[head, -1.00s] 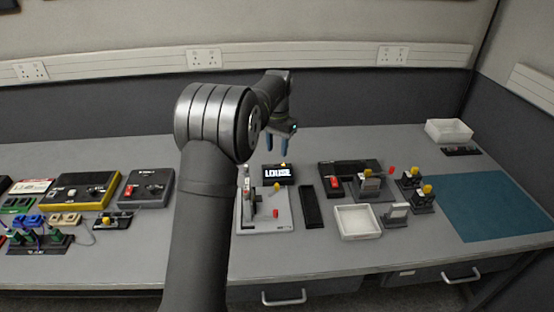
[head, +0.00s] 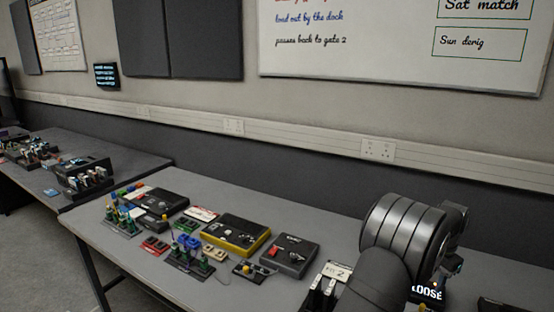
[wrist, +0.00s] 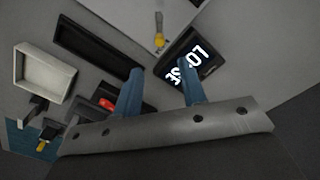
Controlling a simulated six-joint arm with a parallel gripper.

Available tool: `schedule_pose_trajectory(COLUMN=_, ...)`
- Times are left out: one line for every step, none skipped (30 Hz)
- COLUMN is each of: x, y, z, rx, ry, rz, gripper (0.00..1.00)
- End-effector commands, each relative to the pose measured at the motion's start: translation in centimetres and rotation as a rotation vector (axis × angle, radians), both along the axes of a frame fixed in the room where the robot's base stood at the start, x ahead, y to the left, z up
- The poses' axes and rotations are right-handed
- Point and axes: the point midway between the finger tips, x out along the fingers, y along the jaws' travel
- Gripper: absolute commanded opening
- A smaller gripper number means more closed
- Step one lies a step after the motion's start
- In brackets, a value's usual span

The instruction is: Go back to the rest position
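My gripper (wrist: 160,86) shows in the wrist view with its two blue fingers spread apart and nothing between them. It is above the bench, near the small black display (wrist: 198,57) with lit white letters. In the head view, the display (head: 428,292) reads "LOOSE" and is partly covered by my arm at the lower right. My fingers cannot be made out there, behind the arm links.
The wrist view shows a white tray (wrist: 43,77), a dark strip (wrist: 85,41) and a light board (wrist: 138,14) below. The head view shows a yellow-edged box (head: 236,235), a dark grey box (head: 290,256) and a whiteboard (head: 400,45). A second bench (head: 130,163) stands at left.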

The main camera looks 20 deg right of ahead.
Motion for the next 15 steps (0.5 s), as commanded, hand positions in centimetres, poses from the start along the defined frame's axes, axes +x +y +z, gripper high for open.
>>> schedule_pose_trajectory(x=0.0, y=0.1, z=-1.2, rx=0.003, ry=0.001, rz=0.0, gripper=0.38)
schedule_pose_trajectory(x=0.0, y=0.1, z=-1.8, rx=0.003, ry=0.001, rz=0.0, gripper=0.38)
schedule_pose_trajectory(x=0.0, y=0.1, z=-2.6, rx=0.004, ry=0.002, rz=0.0, gripper=0.38)
schedule_pose_trajectory(x=0.0, y=0.1, z=-3.2, rx=0.003, ry=0.001, rz=0.0, gripper=0.38)
schedule_pose_trajectory(x=0.0, y=0.1, z=-3.8, rx=0.003, ry=0.001, rz=0.0, gripper=0.38)
schedule_pose_trajectory(x=0.0, y=0.1, z=-4.6, rx=0.003, ry=0.001, rz=0.0, gripper=0.38)
schedule_pose_trajectory(x=0.0, y=0.1, z=-5.2, rx=0.003, ry=0.001, rz=0.0, gripper=0.38)
schedule_pose_trajectory(x=0.0, y=0.1, z=-5.8, rx=0.004, ry=0.003, rz=0.0, gripper=0.38)
schedule_pose_trajectory(x=0.0, y=0.1, z=-6.5, rx=0.003, ry=0.001, rz=0.0, gripper=0.38)
schedule_pose_trajectory(x=0.0, y=0.1, z=-7.0, rx=0.002, ry=0.001, rz=0.0, gripper=0.38)
schedule_pose_trajectory(x=0.0, y=0.1, z=-7.5, rx=0.003, ry=0.001, rz=0.0, gripper=0.38)
schedule_pose_trajectory(x=0.0, y=0.1, z=-8.2, rx=0.002, ry=0.001, rz=0.0, gripper=0.38)
schedule_pose_trajectory(x=0.0, y=0.0, z=-8.6, rx=0.002, ry=0.001, rz=0.0, gripper=0.38)
schedule_pose_trajectory(x=0.0, y=0.0, z=-9.0, rx=0.002, ry=0.001, rz=0.0, gripper=0.38)
schedule_pose_trajectory(x=0.0, y=0.0, z=-9.5, rx=0.001, ry=0.001, rz=0.0, gripper=0.38)
